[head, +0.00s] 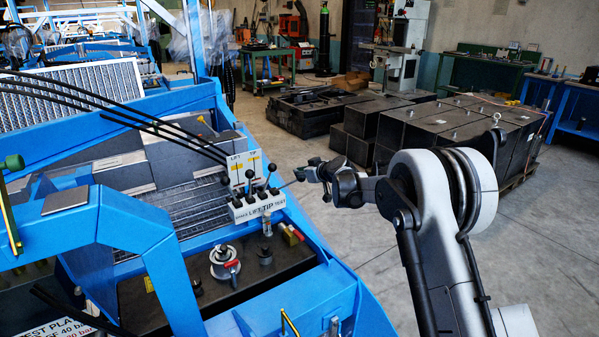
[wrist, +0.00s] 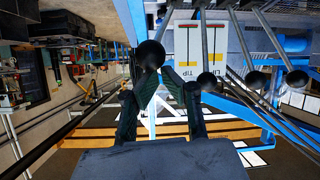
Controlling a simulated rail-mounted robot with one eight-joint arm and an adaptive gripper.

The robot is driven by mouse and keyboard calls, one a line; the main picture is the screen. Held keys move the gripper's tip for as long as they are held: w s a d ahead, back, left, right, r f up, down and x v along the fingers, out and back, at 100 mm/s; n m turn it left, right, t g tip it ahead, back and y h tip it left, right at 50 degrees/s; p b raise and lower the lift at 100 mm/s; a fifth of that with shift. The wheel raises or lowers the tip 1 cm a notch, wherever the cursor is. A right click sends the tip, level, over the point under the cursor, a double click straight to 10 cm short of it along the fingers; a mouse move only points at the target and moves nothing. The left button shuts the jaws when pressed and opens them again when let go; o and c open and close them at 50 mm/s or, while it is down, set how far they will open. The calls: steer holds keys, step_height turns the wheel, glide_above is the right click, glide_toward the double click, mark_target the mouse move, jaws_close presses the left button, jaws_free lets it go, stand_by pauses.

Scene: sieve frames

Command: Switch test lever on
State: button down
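The lever block (head: 259,207) is a white panel marked LIFT, TIP and TEST, with several black-knobbed levers on the blue machine. The TEST end is at its right. In the wrist view, a larger, nearer black knob (wrist: 150,54) sits just beyond my fingertips; it appears to be the test lever's. My gripper (head: 312,171) is just right of the levers in the head view. In the wrist view, the fingers of my gripper (wrist: 160,76) converge towards the knob. The knob overlaps the tips, so I cannot tell whether they touch it or how wide their gap is.
Other lever knobs (wrist: 207,80) are beside the gripper in the wrist view. A white LIFT/TIP label plate (head: 244,168) stands behind the levers. A gauge-like fitting (head: 225,262) and a brass padlock-like part (head: 291,235) are below. Open floor lies right of the machine.

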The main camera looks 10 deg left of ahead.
steer(key=r, duration=0.1)
steer(key=a+r+p, duration=0.1)
steer(key=w+r, duration=0.1)
steer(key=shift+a+r, duration=0.15)
steer(key=shift+a, duration=0.05)
steer(key=s+f+p+v, duration=0.1)
steer(key=v, duration=0.8)
steer(key=shift+d+f+p, duration=0.25)
steer(key=shift+d+p, duration=0.05)
steer(key=shift+p, duration=0.1)
steer(key=shift+s, duration=0.1)
